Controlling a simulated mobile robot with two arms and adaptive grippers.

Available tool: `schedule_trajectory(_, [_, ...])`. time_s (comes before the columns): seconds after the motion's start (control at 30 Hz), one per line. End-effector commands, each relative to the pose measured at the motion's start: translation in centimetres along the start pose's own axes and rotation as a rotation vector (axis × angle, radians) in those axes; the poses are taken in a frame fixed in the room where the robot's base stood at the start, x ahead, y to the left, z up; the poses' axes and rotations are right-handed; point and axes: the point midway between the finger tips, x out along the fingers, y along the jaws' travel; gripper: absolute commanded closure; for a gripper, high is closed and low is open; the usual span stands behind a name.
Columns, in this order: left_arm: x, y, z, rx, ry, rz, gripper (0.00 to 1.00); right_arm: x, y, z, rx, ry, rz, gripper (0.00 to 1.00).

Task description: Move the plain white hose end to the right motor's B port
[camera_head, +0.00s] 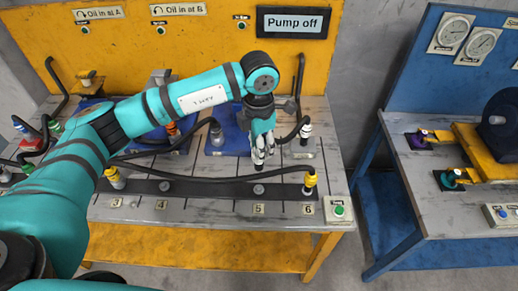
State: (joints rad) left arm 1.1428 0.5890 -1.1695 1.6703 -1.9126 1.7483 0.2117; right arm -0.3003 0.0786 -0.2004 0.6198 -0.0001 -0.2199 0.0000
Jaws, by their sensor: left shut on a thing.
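My left gripper (263,153) points down over the front of the bench, right of centre. It is shut on a small part that its fingers mostly hide; a dark tip shows just below them. I cannot make out for sure whether this is the plain white hose end. The B port cannot be seen. My right gripper is not in view.
A dark rail (210,190) with numbered places crosses the bench front. Yellow hose ends (310,183) stand at both sides, with a black hose running between. A green button box (338,210) is at the corner. A blue bench (440,215) stands across a gap to the right.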

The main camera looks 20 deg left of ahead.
Motion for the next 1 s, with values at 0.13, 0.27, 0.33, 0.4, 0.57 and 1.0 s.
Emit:
schedule_trajectory(0.13, [-1.6, 0.0, 0.0, 0.0, -0.001, -0.001, 1.0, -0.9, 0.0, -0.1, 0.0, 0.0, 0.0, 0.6])
schedule_trajectory(0.27, [-1.6, 0.0, 0.0, 0.0, 0.0, -0.001, 1.0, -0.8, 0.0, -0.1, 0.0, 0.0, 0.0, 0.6])
schedule_trajectory(0.33, [-1.6, 0.0, 0.0, 0.0, 0.0, -0.001, 1.0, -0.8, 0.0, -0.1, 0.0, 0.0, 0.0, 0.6])
schedule_trajectory(0.4, [-1.6, 0.0, 0.0, 0.0, 0.0, -0.001, 1.0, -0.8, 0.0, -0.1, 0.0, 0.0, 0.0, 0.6])
schedule_trajectory(0.57, [-1.4, 0.8, 0.5, -0.003, -0.002, 0.001, 1.0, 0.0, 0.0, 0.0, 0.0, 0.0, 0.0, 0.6])
schedule_trajectory(1.0, [-1.3, 6.9, 4.1, -0.003, -0.002, 0.0, 1.0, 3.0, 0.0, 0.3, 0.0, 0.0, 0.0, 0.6])
